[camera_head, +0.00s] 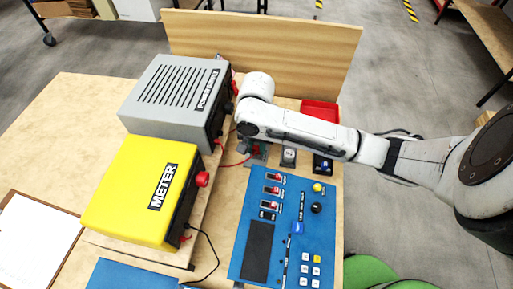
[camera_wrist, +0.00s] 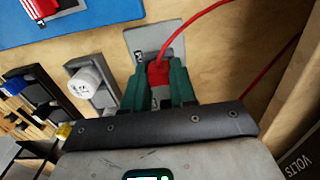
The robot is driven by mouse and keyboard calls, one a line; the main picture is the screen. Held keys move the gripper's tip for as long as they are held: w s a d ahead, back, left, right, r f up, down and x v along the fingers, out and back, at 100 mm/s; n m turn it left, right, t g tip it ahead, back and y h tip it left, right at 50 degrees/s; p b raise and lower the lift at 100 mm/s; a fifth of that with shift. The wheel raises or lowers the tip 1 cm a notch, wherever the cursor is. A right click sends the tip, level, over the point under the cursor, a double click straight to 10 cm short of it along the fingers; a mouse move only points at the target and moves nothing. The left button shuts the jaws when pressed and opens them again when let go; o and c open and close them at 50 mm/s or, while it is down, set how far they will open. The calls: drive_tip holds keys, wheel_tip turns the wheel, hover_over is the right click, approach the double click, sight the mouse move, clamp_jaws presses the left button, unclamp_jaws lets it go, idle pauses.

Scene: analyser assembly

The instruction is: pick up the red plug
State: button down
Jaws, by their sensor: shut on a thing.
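The red plug (camera_wrist: 158,74) sits between the two green fingers of my gripper (camera_wrist: 159,86) in the wrist view, with a red cable running up and right from it. My gripper is shut on the plug. A grey holder plate (camera_wrist: 150,38) lies just beyond the fingers; I cannot tell whether the plug still touches it. In the head view my gripper (camera_head: 254,148) is low over the table behind the blue panel, partly hidden by my arm, and the red cable (camera_head: 235,163) runs left from there.
A yellow METER box (camera_head: 135,190) and a grey power supply box (camera_head: 170,95) stand left of my gripper. A blue control panel (camera_head: 265,240) lies in front. A white knob (camera_wrist: 86,80) on a grey base is beside the fingers. A red tray (camera_head: 320,110) and wooden backboard (camera_head: 280,45) are behind.

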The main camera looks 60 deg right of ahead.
sight(256, 147)
drive_tip(key=shift+r, duration=0.5)
wheel_tip(256, 147, up, 2)
drive_tip(key=shift+r, duration=0.1)
drive_tip(key=s+d+r+p, duration=0.1)
drive_tip(key=s+d+r, duration=0.1)
drive_tip(key=s+r, duration=0.7)
drive_tip(key=shift+s+d+r+p, duration=0.15)
drive_tip(key=shift+s+r+p, duration=0.25)
drive_tip(key=shift+s, duration=2)
drive_tip(key=c, duration=1.5)
unclamp_jaws()
clamp_jaws()
